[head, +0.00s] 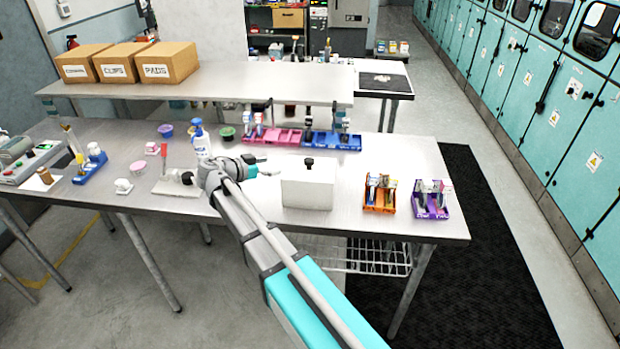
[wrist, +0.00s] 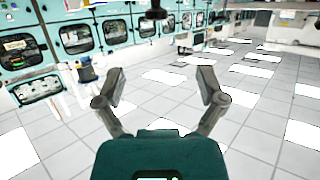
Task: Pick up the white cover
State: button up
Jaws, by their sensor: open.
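The white cover (head: 307,188) is a box with a black knob (head: 309,162) on top. It stands upright on the metal table in the head view. My gripper (head: 266,164) is just left of and behind the cover, apart from it, and small in that view. In the wrist view my gripper (wrist: 160,82) is open, with its two fingers spread and nothing between them. A dark object (wrist: 156,10) at the top edge of the wrist view is cut off, and I cannot tell what it is. Whatever is under the cover is hidden.
Orange (head: 379,206) and purple (head: 431,212) trays stand right of the cover. Pink (head: 282,136) and blue (head: 331,142) trays stand behind it. A spray bottle (head: 201,141) stands behind my arm. The metal table (head: 405,160) is clear at the back right.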

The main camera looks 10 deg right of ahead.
jog(key=b, duration=0.2)
send_near(305, 162)
jog(key=x, duration=0.4)
jog(key=shift+w+f, duration=0.1)
jog(key=shift+w, duration=0.2)
jog(key=shift+w+d, duration=0.2)
jog(key=shift+d, duration=0.15)
jog(key=shift+d+f, duration=0.1)
jog(key=shift+d, duration=0.05)
jog(key=b+x, duration=0.1)
jog(key=x, duration=0.2)
jog(key=shift+s+d+f+b, duration=0.1)
jog(key=shift+s+d+b, duration=0.05)
jog(key=shift+d+b, duration=0.15)
jog(key=shift+w+d+f, duration=0.15)
jog(key=shift+w+d, duration=0.2)
jog(key=shift+d, duration=0.3)
grip_shut()
